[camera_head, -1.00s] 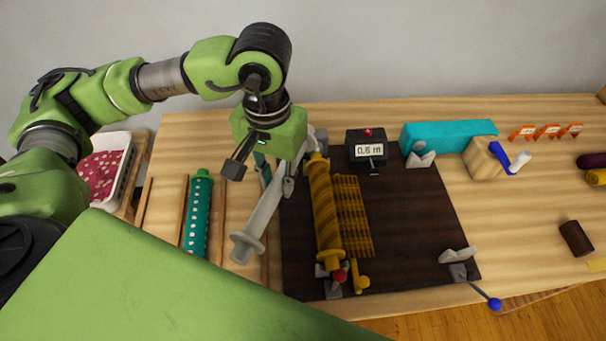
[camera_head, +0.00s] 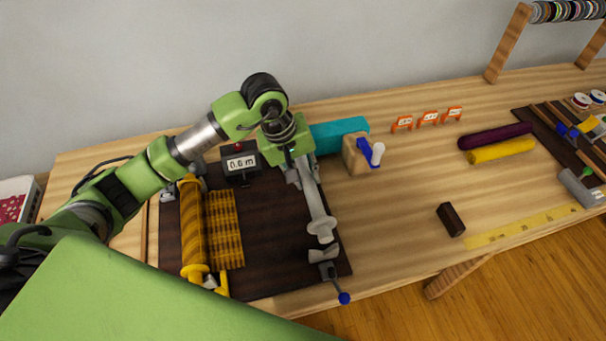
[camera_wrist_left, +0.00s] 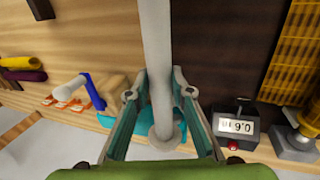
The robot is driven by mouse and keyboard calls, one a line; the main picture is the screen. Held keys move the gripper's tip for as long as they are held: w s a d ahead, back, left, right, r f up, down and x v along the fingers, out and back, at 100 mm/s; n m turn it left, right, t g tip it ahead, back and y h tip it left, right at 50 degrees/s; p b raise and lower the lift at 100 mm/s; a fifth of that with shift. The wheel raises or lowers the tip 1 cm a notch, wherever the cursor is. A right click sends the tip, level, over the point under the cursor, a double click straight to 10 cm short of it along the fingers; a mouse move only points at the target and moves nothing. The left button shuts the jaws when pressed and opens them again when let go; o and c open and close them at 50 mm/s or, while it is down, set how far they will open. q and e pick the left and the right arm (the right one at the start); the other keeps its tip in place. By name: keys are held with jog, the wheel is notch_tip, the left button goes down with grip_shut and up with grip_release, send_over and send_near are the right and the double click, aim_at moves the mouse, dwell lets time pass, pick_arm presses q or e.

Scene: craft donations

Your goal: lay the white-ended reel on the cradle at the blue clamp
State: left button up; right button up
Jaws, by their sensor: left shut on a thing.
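My left gripper (camera_head: 303,177) is shut on the white-ended reel (camera_head: 319,212), a pale grey-white rod with a flange at its near end. The reel points toward the table's front edge, over the right side of the dark board. Its near end is just behind the grey front cradle (camera_head: 323,256) at the blue clamp (camera_head: 344,298); I cannot tell whether they touch. The arm hides the rear cradle. In the left wrist view the reel (camera_wrist_left: 156,50) runs between the fingers (camera_wrist_left: 158,88), its far flange close behind them. My right gripper is not in view.
A yellow-wound reel (camera_head: 193,232) and woven yellow strip (camera_head: 226,230) lie on the board's left. A counter (camera_head: 240,165) stands behind. A teal block (camera_head: 340,135) and wooden block (camera_head: 357,155) are close to my gripper. Free table lies right of the board (camera_head: 270,275).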

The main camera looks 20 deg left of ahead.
pick_arm(q)
jog(key=shift+w+d+f, duration=0.2)
jog(key=shift+d, duration=0.05)
jog(key=shift+f, duration=0.1)
jog(key=shift+s+a+f, duration=0.1)
jog(key=shift+a+f, duration=0.2)
jog(key=shift+a, duration=0.05)
jog(key=shift+f, duration=0.3)
jog(key=shift+f+b, duration=0.3)
jog(key=shift+b, duration=0.05)
jog(key=shift+b+x, duration=0.3)
jog(key=shift+x, duration=0.45)
jog(key=shift+f+b, duration=1.6)
jog(key=shift+f, duration=0.9)
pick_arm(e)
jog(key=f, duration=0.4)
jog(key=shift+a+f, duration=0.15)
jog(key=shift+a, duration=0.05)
